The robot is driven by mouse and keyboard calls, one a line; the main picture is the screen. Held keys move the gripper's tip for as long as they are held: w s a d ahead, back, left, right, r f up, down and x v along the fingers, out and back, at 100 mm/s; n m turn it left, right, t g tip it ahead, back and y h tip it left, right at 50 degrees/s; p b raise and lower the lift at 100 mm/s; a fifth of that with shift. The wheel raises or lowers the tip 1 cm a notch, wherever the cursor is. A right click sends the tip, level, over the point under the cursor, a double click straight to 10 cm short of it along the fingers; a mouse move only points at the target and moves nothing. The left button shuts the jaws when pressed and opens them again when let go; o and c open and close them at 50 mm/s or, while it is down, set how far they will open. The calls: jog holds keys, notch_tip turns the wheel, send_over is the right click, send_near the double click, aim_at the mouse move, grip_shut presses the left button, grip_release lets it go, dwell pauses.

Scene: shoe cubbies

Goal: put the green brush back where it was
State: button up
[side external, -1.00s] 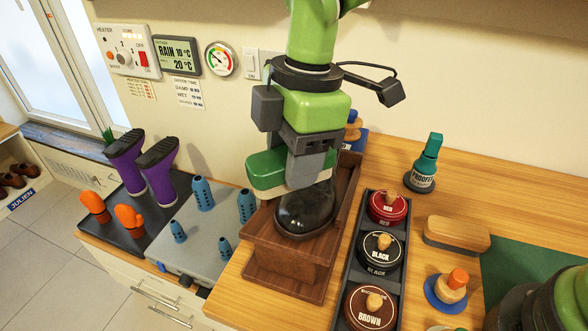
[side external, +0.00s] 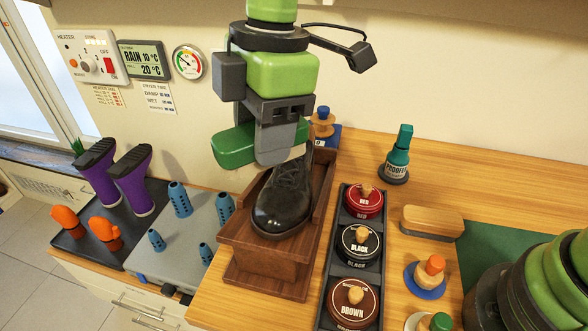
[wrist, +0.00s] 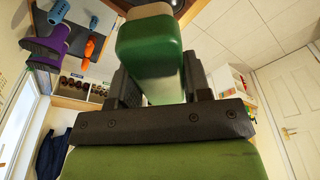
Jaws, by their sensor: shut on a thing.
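The green brush (side external: 233,147) is held crosswise in my gripper (side external: 280,150), which is shut on it. The brush is above and behind the toe of a black lace-up shoe (side external: 283,202). The shoe sits on a brown wooden stand (side external: 265,263). A gap shows between brush and toe; contact farther back cannot be told. In the wrist view the brush (wrist: 150,55) sticks out between the dark fingers (wrist: 163,88). Its bristles are mostly hidden.
A polish rack (side external: 348,285) with red, black and brown tins stands right of the stand. Beyond it are a wooden brush (side external: 432,220), a teal bottle (side external: 398,155) and an orange-topped dauber (side external: 430,272). A blue-knobbed item (side external: 322,122) stands behind the shoe.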

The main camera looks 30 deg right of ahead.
jog(key=w+d+m+t+h, duration=0.1)
jog(key=w+d+m, duration=0.2)
jog(key=d+m, duration=0.9)
jog(key=n, duration=0.3)
send_over(431, 176)
notch_tip(431, 176, down, 10)
jog(key=shift+y, duration=0.3)
jog(key=f, duration=0.5)
jog(key=shift+s+d+f, duration=0.2)
jog(key=shift+s, duration=0.1)
jog(key=shift+f, duration=2.55)
